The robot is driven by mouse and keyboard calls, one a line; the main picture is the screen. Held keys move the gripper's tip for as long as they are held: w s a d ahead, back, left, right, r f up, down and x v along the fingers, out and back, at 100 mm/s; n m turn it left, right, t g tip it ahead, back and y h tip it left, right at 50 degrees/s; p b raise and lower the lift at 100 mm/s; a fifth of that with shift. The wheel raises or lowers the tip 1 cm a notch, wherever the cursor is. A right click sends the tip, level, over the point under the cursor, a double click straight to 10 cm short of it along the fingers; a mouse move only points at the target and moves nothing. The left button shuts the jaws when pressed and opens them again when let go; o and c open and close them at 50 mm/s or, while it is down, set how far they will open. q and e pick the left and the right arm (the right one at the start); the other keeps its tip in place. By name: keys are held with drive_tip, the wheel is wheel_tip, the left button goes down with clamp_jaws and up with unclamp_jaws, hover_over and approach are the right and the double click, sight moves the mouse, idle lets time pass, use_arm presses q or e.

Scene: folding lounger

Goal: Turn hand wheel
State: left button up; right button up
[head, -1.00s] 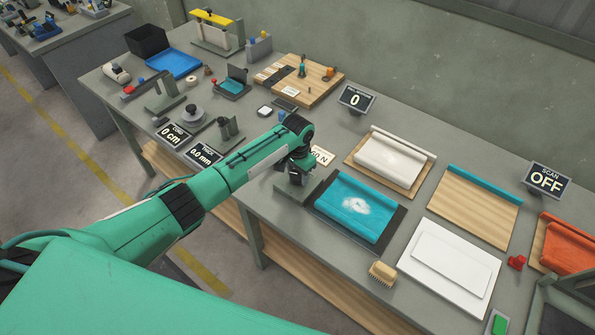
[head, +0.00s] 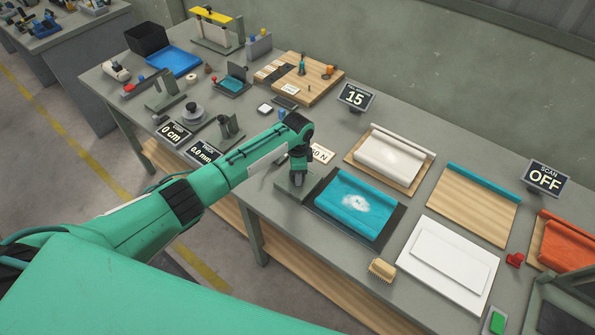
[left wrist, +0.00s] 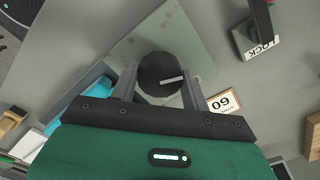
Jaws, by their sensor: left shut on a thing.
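The hand wheel (left wrist: 158,70) is a dark round knob with a pale mark, on a grey-green base plate (left wrist: 122,48). In the left wrist view the two fingers of my left gripper (left wrist: 160,84) stand on either side of the knob and are shut on it. In the head view my left gripper (head: 298,179) points down at the plate, and the wheel is mostly hidden by it. A display (head: 355,97) behind reads 15. My right gripper is in neither view.
A teal sheet on a dark mat (head: 355,204) lies just right of the gripper. A brush (head: 382,270) is in front of it. Tools crowd the bench's left side.

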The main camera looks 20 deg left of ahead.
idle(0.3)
use_arm(q)
drive_tip(key=o, duration=1)
wheel_tip(320, 180, up, 14)
drive_tip(key=b, duration=0.4)
drive_tip(key=shift+f, duration=0.15)
